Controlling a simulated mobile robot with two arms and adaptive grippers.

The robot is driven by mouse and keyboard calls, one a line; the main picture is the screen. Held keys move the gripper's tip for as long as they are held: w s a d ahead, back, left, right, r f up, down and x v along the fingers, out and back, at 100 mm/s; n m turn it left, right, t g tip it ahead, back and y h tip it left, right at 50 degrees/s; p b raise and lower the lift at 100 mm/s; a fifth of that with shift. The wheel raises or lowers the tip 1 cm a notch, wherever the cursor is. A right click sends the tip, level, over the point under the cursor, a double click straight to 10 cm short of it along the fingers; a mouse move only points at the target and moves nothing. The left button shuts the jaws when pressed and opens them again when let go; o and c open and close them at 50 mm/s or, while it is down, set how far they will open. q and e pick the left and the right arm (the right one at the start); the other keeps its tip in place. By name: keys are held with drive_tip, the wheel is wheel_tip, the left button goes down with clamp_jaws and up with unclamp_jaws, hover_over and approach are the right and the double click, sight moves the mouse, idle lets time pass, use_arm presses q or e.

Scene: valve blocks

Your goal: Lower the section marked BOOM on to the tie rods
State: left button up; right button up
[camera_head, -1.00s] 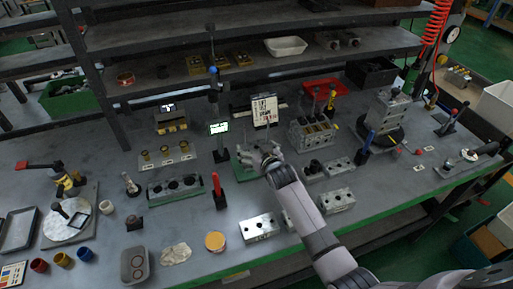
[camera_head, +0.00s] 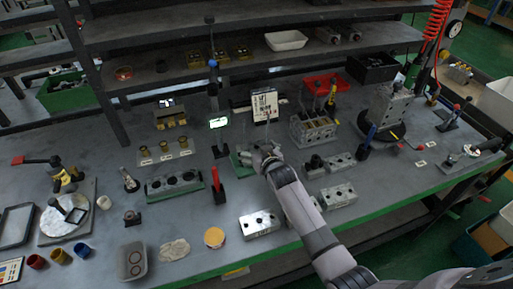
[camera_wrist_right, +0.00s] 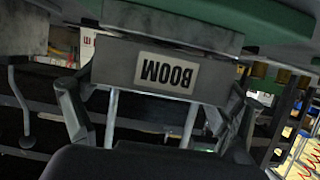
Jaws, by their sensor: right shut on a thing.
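My right gripper (camera_head: 262,158) is over the green-based fixture (camera_head: 237,161) near the middle of the bench and hides most of what it holds in the head view. In the right wrist view the gripper (camera_wrist_right: 155,115) is shut on the grey section marked BOOM (camera_wrist_right: 120,62), with a finger on each side. The label reads upside down in that picture. Two pale tie rods (camera_wrist_right: 110,120) show on the label's lower side in the picture, between the fingers. A grey surface and a green one lie close along the section's opposite side; I cannot tell whether they touch it. My left gripper is not in view.
A red-handled lever (camera_head: 217,184) stands left of the fixture. Metal blocks (camera_head: 338,196) lie right of my arm, and another block (camera_head: 259,224) lies in front.

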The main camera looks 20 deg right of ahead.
drive_tip(key=o, duration=1.4)
drive_tip(key=shift+f, duration=0.1)
drive_tip(key=shift+s+f, duration=0.1)
drive_tip(key=shift+f, duration=0.05)
drive_tip(key=v, duration=1.2)
